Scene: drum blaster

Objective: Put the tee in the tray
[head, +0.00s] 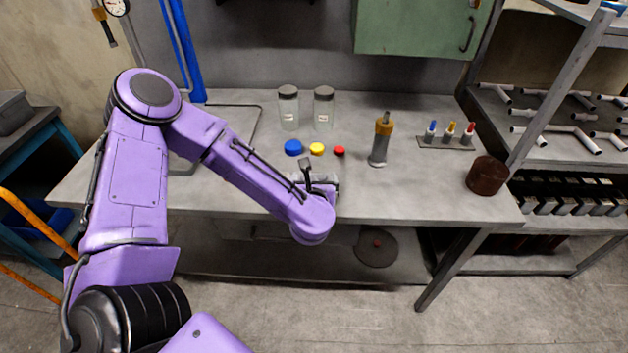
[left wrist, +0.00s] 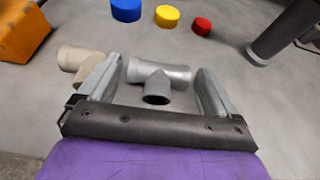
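The tee is a grey metal T-shaped pipe fitting (left wrist: 160,80) on the bench, its open branch facing my wrist. My left gripper (left wrist: 157,88) is open, with one finger on each side of the tee; I cannot tell whether they touch it. In the head view my left gripper (head: 319,184) is near the bench's front edge, mostly hidden by my purple wrist. A beige pipe fitting (left wrist: 76,60) lies just outside the left finger. A thin-rimmed grey rectangle (head: 262,108), perhaps the tray, is at the bench's left, partly behind my arm. My right gripper is out of view.
Blue (head: 293,147), yellow (head: 317,149) and red (head: 339,151) discs lie behind the gripper, before two glass jars (head: 289,108). A grey-and-orange cylinder (head: 380,140) stands to the right. An orange object (left wrist: 22,30) is at the wrist view's upper left.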

